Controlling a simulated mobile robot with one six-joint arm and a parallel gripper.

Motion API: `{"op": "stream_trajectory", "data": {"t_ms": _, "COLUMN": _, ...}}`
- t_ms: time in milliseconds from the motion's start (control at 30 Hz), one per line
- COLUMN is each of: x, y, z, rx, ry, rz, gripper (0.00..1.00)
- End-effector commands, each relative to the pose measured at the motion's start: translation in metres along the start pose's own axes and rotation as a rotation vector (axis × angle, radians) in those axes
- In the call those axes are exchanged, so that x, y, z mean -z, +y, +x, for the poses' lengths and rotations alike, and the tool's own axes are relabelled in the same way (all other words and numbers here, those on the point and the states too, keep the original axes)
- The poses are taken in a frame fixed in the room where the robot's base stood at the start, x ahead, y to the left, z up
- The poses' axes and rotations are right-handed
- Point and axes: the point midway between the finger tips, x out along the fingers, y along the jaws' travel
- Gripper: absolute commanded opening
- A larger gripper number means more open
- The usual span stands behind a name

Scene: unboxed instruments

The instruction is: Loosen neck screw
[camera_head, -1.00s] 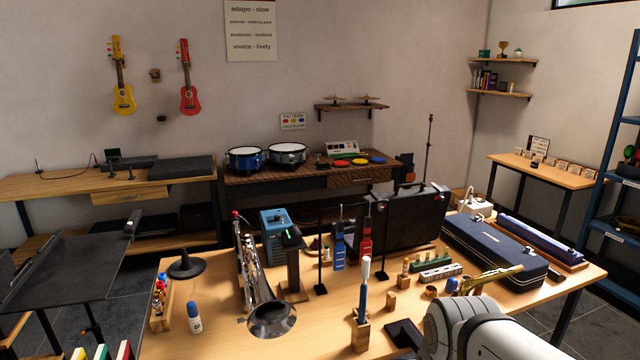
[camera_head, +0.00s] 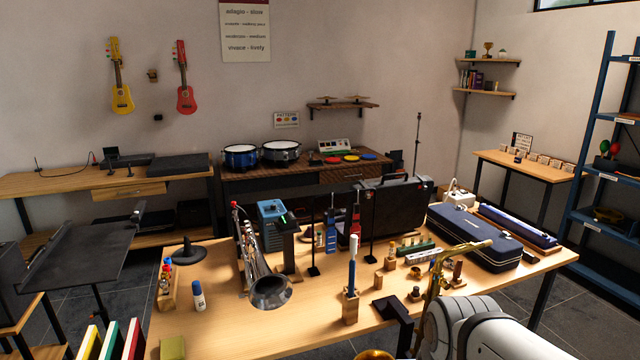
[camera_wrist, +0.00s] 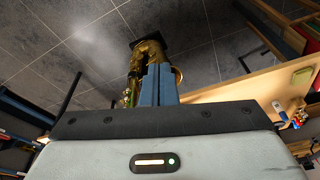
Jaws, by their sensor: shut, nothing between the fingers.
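A brass saxophone (camera_head: 432,300) stands at the near edge of the workbench in the head view, its curved neck bending to the right at the top. Its bell shows at the bottom edge (camera_head: 375,355). My white arm covers part of its right side. In the wrist view, brass parts of the saxophone (camera_wrist: 148,52) show just beyond my gripper (camera_wrist: 160,70). The two blue fingers are together with nothing between them, and they overlap the brass in the picture. I cannot tell whether they touch it. The neck screw is too small or hidden to make out.
The workbench (camera_head: 230,330) holds a trumpet (camera_head: 270,290), a black case (camera_head: 395,212), a navy case (camera_head: 475,235) and several small tools. A black angled stand (camera_head: 395,308) is beside the saxophone. The bench's front left is mostly clear. Dark tiled floor surrounds it.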

Motion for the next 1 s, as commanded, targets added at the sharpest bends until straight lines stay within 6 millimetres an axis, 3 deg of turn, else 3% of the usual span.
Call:
{"op": "stream_trajectory", "data": {"t_ms": 133, "x": 0.0, "y": -0.002, "z": 0.011, "rx": 0.093, "ry": -0.08, "rz": 0.179, "gripper": 0.0}}
{"op": "stream_trajectory", "data": {"t_ms": 267, "x": 0.01, "y": -0.02, "z": 0.025, "rx": 0.276, "ry": -0.211, "rz": 0.49, "gripper": 0.0}}
{"op": "stream_trajectory", "data": {"t_ms": 400, "x": 0.043, "y": -0.034, "z": 0.035, "rx": 0.526, "ry": -0.352, "rz": 0.896, "gripper": 0.0}}
{"op": "stream_trajectory", "data": {"t_ms": 533, "x": 0.091, "y": -0.026, "z": 0.038, "rx": 0.782, "ry": -0.449, "rz": 1.267, "gripper": 0.0}}
{"op": "stream_trajectory", "data": {"t_ms": 667, "x": 0.145, "y": 0.012, "z": 0.042, "rx": 1.064, "ry": -0.501, "rz": 1.622, "gripper": 0.0}}
{"op": "stream_trajectory", "data": {"t_ms": 800, "x": 0.192, "y": 0.079, "z": 0.048, "rx": 1.377, "ry": -0.498, "rz": 1.944, "gripper": 0.0}}
{"op": "stream_trajectory", "data": {"t_ms": 900, "x": 0.21, "y": 0.126, "z": 0.052, "rx": 1.562, "ry": -0.467, "rz": 2.098, "gripper": 0.0}}
{"op": "stream_trajectory", "data": {"t_ms": 1000, "x": 0.217, "y": 0.161, "z": 0.056, "rx": 1.689, "ry": -0.433, "rz": 2.191, "gripper": 0.0}}
